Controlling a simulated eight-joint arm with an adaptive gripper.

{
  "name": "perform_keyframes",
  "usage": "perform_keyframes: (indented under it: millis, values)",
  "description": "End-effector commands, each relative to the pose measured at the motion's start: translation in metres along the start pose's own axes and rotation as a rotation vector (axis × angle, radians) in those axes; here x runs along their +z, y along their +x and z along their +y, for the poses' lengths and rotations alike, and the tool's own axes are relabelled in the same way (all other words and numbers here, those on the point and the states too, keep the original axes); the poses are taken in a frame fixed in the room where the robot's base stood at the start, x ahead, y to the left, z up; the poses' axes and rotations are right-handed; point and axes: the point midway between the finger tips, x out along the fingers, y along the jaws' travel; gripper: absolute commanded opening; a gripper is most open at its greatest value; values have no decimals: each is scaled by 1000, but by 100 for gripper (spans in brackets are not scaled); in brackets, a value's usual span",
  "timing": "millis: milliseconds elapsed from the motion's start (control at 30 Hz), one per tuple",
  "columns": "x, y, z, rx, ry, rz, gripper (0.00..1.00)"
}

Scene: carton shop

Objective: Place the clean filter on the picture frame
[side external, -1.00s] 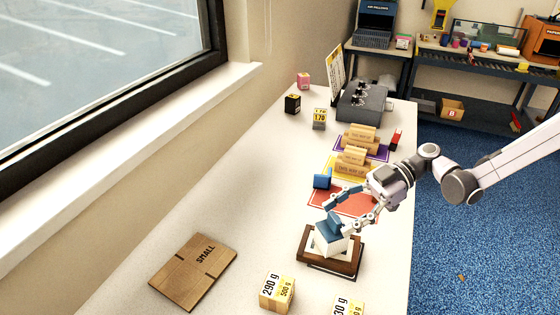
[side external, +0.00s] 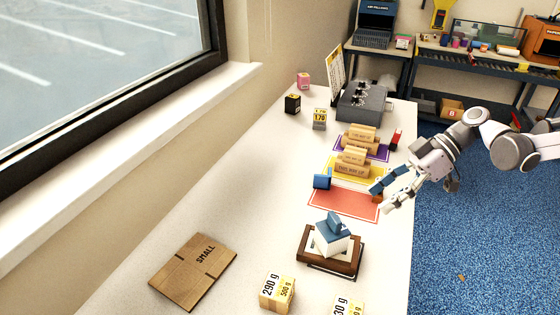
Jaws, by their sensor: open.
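A white block with a blue top (side external: 333,236), which looks like the clean filter, rests slightly turned on the brown picture frame (side external: 318,262). The frame lies flat near the right edge of the table, with a white inner border partly showing. My gripper (side external: 380,196) is open and empty, with blue and white fingers. It is apart from the block, behind it and to the right, over the right end of the red mat.
The red mat (side external: 345,205) has a small blue object (side external: 322,182) at its far left corner. Wooden blocks (side external: 353,166) stand on the yellow and purple mats behind. A flat SMALL carton (side external: 193,271) and weight-labelled blocks (side external: 277,293) lie in front. The table's left middle is clear.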

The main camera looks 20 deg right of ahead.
Motion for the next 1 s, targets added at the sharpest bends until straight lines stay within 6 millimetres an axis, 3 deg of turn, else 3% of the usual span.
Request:
perform_keyframes:
  millis: [233,500,700,1000]
  values:
    - [23,-15,-23,285,334,-167,59]
    - [55,-47,-39,654,592,-184,59]
    - [71,-69,-44,869,687,-104,59]
    - [76,-81,-45,966,723,-38,59]
